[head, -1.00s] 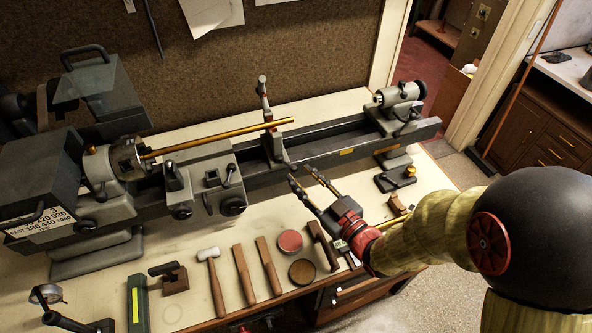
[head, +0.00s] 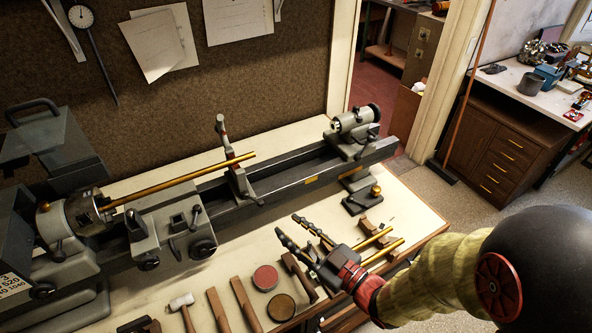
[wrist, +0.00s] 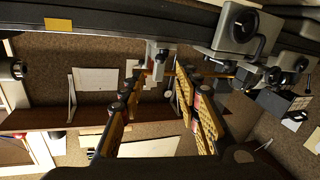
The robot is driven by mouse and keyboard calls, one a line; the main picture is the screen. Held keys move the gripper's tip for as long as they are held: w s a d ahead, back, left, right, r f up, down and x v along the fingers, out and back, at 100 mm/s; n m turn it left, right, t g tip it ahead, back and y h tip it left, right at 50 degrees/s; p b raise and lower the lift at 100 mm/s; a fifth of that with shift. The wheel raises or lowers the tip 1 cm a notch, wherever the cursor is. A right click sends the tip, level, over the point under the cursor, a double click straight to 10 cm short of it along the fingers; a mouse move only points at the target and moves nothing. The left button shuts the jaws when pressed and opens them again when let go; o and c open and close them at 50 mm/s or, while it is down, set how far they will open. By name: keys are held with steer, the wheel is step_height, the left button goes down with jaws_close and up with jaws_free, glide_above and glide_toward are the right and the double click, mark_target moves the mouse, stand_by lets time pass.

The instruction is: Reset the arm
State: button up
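My gripper (head: 288,225) is open and empty, its two dark fingers apart. It is held in front of the lathe bed, over the front part of the bench. In the wrist view my gripper (wrist: 160,78) also shows its fingers spread with nothing held between them. The grey lathe (head: 300,176) lies along the bench with a long brass rod (head: 190,179) running from its chuck past the upright rest (head: 236,172). The wrist view shows the lathe bed (wrist: 130,22) across its top.
Two brass rods (head: 385,250) lie on wooden supports beside my gripper. A red round tin (head: 265,278), a brown round tin (head: 281,307) and several hammers (head: 245,304) lie along the bench front. A side counter (head: 508,80) stands at right, with open floor before it.

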steer(key=w+d+r+m+t+h, duration=0.1)
steer(key=w+d+r+m+h, duration=0.1)
steer(key=w+d+h, duration=0.45)
steer(key=d+r+m+g+h, duration=0.1)
steer(key=d+r+m+h, duration=0.15)
steer(key=d, duration=0.35)
steer(key=d+r+m+h, duration=0.1)
steer(key=d+m+h, duration=0.15)
steer(key=d, duration=0.25)
steer(key=s+d+r+m+g+h, duration=0.1)
steer(key=s+d+r+m+g, duration=0.1)
steer(key=s, duration=0.8)
steer(key=s+d+r+m+g+h, duration=0.1)
steer(key=s+g, duration=0.3)
steer(key=s, duration=0.7)
steer(key=shift+d+r+m, duration=0.4)
steer(key=shift+r+m, duration=0.3)
steer(key=shift+m, duration=0.2)
steer(key=shift+c, duration=0.4)
